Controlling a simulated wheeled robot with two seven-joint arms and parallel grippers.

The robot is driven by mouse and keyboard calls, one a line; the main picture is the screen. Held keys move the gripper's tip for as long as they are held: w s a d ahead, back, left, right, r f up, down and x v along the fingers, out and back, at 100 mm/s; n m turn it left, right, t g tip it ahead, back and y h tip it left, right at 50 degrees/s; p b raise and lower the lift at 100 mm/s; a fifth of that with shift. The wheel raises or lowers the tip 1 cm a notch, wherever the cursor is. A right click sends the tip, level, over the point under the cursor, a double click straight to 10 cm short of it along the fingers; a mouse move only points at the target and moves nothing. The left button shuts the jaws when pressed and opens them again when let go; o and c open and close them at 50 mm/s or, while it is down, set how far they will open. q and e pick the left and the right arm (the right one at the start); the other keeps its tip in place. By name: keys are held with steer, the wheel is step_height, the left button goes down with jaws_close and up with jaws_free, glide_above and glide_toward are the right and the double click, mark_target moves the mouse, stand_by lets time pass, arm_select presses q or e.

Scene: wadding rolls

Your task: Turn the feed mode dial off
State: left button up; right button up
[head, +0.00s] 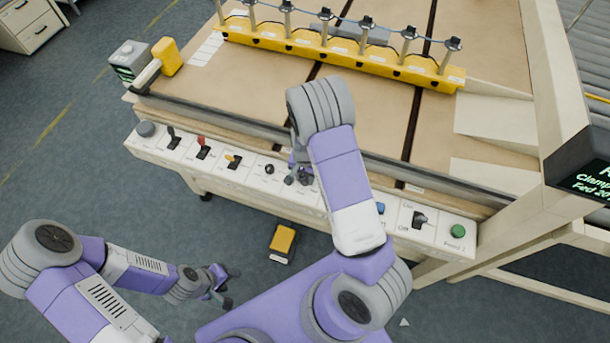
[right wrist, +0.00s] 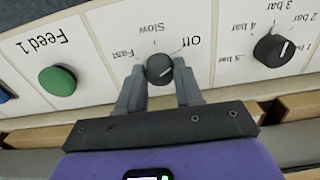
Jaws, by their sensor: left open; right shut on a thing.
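The feed mode dial (right wrist: 159,68) is a small dark round knob on the pale panel, with the words Fast, Slow and Off around it, upside down in the right wrist view. A pale pointer mark shows on it, but I cannot tell for sure which word it points at. My right gripper (right wrist: 159,82) is shut on the dial, one finger on each side. In the head view my right gripper (head: 298,177) is at the control panel (head: 235,186), and my arm hides part of the panel. My left gripper (head: 226,287) is open and empty, low at the left above the floor.
A pressure knob marked in bar (right wrist: 274,50) is beside the dial, and a green Feed 1 button (right wrist: 58,81) is on the other side. Several switches line the panel. A yellow-topped box (head: 283,240) is on the floor. A yellow clamp bar (head: 340,55) crosses the table.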

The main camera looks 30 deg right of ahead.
mark_target(305, 179)
steer(key=o, duration=1)
step_height(305, 179, up, 8)
steer(key=shift+f+p, duration=0.2)
steer(key=shift+p, duration=0.6)
